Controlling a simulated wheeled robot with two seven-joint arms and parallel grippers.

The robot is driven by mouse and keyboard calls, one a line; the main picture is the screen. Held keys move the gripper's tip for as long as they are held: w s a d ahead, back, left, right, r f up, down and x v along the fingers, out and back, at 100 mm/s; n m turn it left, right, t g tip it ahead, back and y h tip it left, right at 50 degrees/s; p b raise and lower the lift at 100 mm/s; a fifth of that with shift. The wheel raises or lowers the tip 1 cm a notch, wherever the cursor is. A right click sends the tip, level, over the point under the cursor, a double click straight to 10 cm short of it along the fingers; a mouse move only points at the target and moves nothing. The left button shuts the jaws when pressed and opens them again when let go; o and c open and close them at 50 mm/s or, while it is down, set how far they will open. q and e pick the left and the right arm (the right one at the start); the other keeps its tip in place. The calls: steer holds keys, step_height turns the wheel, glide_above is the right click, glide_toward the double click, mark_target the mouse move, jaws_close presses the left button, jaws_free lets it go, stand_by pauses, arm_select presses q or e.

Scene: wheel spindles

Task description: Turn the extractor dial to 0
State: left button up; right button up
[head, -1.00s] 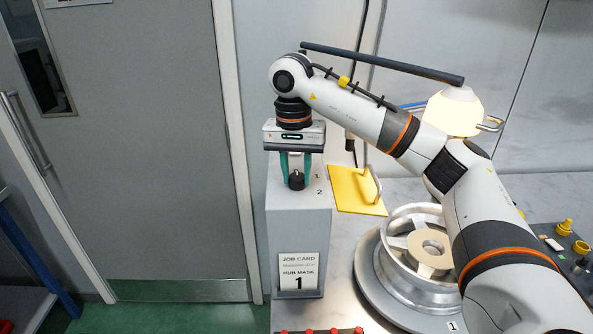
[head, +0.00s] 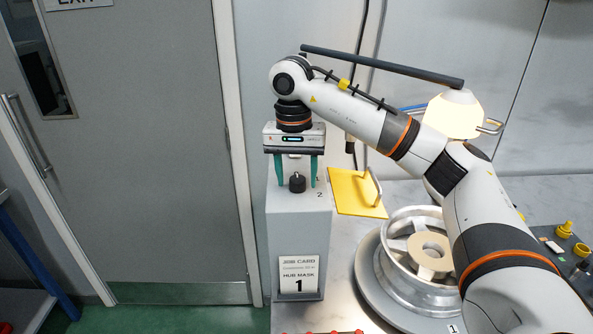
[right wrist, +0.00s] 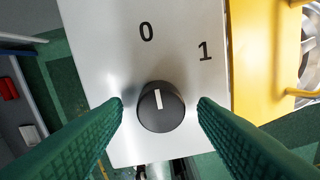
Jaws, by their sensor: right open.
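The extractor dial is a round black knob (right wrist: 160,106) on the top of a grey box (head: 301,222). In the right wrist view its white pointer line aims up and slightly left, toward the printed 0 (right wrist: 146,32). A printed 1 (right wrist: 204,51) lies to its right. The knob also shows in the head view (head: 297,183). My right gripper (head: 298,181) is above the box with its green fingers pointing down, one on each side of the knob. It is open, with a gap between each fingertip and the knob. My left gripper is not in view.
A yellow plate with a handle (head: 357,193) lies just right of the box. A wheel (head: 423,262) sits on a round turntable, partly behind my right arm. A job card (head: 298,277) stands on the box's front. A lit lamp (head: 453,113) is at the back.

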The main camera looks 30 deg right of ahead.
mark_target(294, 179)
step_height(294, 179, up, 12)
steer(key=p, duration=0.2)
steer(key=shift+w+a, duration=0.2)
stand_by(0.7)
